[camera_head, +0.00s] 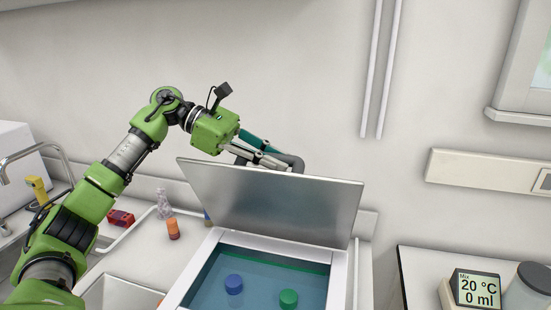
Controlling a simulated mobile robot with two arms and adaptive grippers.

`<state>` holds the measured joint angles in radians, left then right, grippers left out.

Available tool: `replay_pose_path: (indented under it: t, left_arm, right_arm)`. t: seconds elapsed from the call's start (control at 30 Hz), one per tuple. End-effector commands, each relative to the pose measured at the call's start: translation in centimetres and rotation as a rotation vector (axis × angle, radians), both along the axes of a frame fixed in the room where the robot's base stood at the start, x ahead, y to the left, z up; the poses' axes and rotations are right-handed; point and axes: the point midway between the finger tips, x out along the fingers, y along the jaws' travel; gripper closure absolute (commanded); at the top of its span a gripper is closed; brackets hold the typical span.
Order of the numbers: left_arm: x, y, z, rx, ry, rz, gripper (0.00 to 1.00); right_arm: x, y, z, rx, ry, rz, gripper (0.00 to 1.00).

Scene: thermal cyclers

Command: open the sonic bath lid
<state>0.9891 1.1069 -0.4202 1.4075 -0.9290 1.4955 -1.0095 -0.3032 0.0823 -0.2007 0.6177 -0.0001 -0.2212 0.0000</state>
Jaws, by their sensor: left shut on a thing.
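The sonic bath (346,272) stands at the bottom middle, a white-rimmed basin of bluish liquid. Its grey metal lid (270,205) is tilted up at the back of the basin, so the inside shows. A blue cap (233,283) and a green cap (289,297) are in the bath. My left gripper (282,163) is at the lid's upper edge, on its far side, shut on the lid or its handle. The lid hides part of the fingertips and the point of contact. My right gripper is not in view.
A sink with a tap (35,150) is at the left. A red item (121,218), an orange vial (173,229) and a clear bottle (164,204) stand between sink and bath. A mixer with a display (477,290) is at the lower right.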

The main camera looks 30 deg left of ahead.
Motion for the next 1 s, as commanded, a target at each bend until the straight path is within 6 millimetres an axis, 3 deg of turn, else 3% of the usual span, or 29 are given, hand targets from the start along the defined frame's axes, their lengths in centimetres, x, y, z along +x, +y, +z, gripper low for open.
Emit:
replay_pose_path:
  t: [0.03,0.07,0.1,0.13,0.57,1.0]
  left_arm:
    - [0.0,0.0,-0.3,0.005,0.006,0.001,1.0]
    - [0.0,0.0,-0.3,0.005,0.006,0.001,0.81]
    - [0.0,0.0,-0.4,0.006,0.005,0.001,0.7]
    - [0.0,0.0,-0.3,0.006,0.005,0.001,0.66]
    - [-0.1,0.7,0.2,0.002,0.001,0.002,0.66]
    - [-2.5,8.2,3.6,0.0,0.001,0.004,0.66]
  right_arm:
    - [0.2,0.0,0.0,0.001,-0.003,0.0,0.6]
    - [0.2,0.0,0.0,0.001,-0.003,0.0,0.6]
    - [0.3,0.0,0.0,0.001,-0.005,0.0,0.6]
    - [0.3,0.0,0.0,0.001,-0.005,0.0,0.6]
    - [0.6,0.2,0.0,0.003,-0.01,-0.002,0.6]
    - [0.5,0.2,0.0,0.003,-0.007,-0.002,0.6]
